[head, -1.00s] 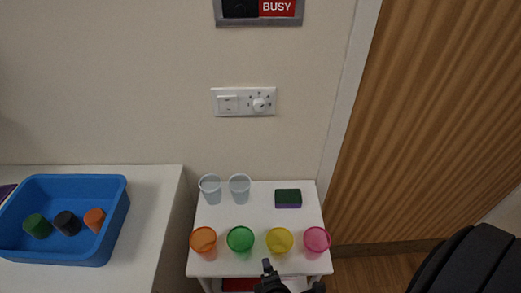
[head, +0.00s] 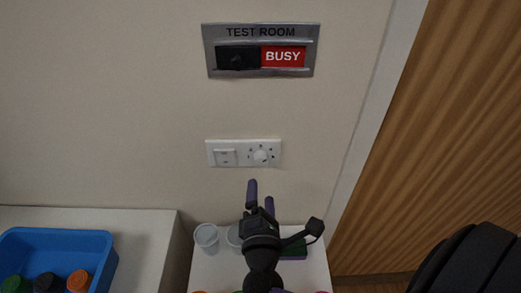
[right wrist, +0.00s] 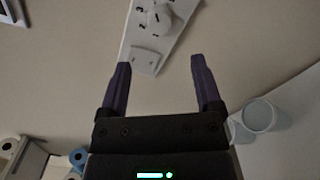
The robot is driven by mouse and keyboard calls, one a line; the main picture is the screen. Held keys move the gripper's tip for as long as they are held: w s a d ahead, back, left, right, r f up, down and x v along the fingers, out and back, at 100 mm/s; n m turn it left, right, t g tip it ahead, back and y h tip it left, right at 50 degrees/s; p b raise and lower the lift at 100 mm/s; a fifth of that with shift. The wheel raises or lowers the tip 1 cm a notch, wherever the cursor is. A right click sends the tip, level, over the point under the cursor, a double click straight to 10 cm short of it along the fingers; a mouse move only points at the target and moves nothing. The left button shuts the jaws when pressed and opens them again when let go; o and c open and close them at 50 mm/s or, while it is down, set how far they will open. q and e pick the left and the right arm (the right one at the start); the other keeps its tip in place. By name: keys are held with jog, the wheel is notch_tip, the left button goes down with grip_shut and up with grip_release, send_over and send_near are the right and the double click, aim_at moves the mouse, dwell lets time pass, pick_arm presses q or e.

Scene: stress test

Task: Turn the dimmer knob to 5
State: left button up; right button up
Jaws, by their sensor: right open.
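The white dimmer knob (head: 261,157) sits on the right half of a white wall plate (head: 217,153), ringed by small dark marks. In the right wrist view the knob (right wrist: 160,17) is at the top, with several digits, including 1, 2 and 3, beside it. I cannot tell which digit it points to. My right gripper (head: 260,192) is open and empty, below the plate in the head view. In the right wrist view its two purple fingers (right wrist: 160,66) are spread apart, short of the knob and not touching it. My left gripper is not in view.
A white rocker switch (head: 225,157) shares the plate. Above is a TEST ROOM sign (head: 261,50) reading BUSY. A blue bin (head: 62,242) is at left, a wooden panel (head: 450,150) at right.

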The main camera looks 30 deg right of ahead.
aim_at(261, 163)
jog(key=x, duration=0.8)
jog(key=shift+w+d+p, duration=0.25)
jog(key=shift+w+p, duration=0.05)
jog(key=shift+p, duration=0.05)
grip_shut()
